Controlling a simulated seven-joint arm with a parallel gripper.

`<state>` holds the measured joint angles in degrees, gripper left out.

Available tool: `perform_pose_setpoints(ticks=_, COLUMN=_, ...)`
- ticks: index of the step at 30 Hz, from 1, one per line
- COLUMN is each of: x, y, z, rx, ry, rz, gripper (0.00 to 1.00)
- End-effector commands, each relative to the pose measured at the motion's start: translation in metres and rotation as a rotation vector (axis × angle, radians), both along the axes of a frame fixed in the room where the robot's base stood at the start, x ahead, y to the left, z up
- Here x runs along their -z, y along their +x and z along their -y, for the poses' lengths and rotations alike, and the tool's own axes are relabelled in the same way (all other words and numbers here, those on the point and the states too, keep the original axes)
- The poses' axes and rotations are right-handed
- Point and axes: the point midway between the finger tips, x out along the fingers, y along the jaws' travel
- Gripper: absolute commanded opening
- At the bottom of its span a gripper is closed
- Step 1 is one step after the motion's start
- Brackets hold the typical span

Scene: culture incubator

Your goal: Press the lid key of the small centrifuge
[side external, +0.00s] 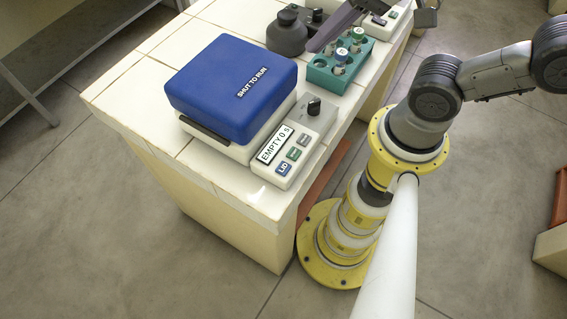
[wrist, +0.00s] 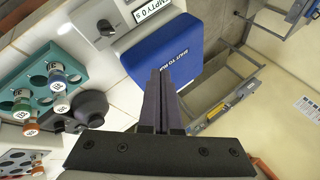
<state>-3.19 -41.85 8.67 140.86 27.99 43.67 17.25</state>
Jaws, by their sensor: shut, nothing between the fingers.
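The small centrifuge has a white body (side external: 222,146) and a blue lid (side external: 230,78) marked "SHUT TO RUN", which looks down. Its control panel has a display (side external: 275,144) reading "EMPTY 0 s", a dark knob and three keys. The blue lid key (side external: 284,168), marked "LID", is the one nearest the front corner, uncovered. My gripper (side external: 313,47) is shut and empty above the far part of the bench, well away from the key. In the wrist view, my closed fingers (wrist: 157,75) overlap the blue lid (wrist: 172,48); the lid key is out of view.
A teal rack (side external: 322,76) with capped tubes stands beyond the panel. A dark round-topped device (side external: 286,36) stands left of it, near my fingers. Another small white device (side external: 388,20) is at the far end. Bare tiled bench (side external: 205,170) lies in front of the centrifuge.

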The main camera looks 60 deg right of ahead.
Motion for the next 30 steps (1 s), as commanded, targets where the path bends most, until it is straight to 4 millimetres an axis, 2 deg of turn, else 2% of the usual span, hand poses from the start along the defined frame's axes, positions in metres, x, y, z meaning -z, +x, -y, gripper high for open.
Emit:
perform_pose_setpoints(ticks=3, x=0.007, y=0.006, z=-0.031, rx=0.094, ry=0.198, rz=-0.095, gripper=0.0)
perform_pose_setpoints(ticks=9, x=0.024, y=0.011, z=-0.076, rx=0.264, ry=0.473, rz=-0.298, gripper=0.0)
perform_pose_setpoints(ticks=15, x=0.051, y=0.001, z=-0.111, rx=0.365, ry=0.596, rz=-0.494, gripper=0.0)
perform_pose_setpoints(ticks=20, x=0.064, y=-0.012, z=-0.121, rx=0.336, ry=0.571, rz=-0.548, gripper=0.0)
perform_pose_setpoints(ticks=30, x=0.064, y=-0.014, z=-0.122, rx=0.324, ry=0.566, rz=-0.548, gripper=0.0)
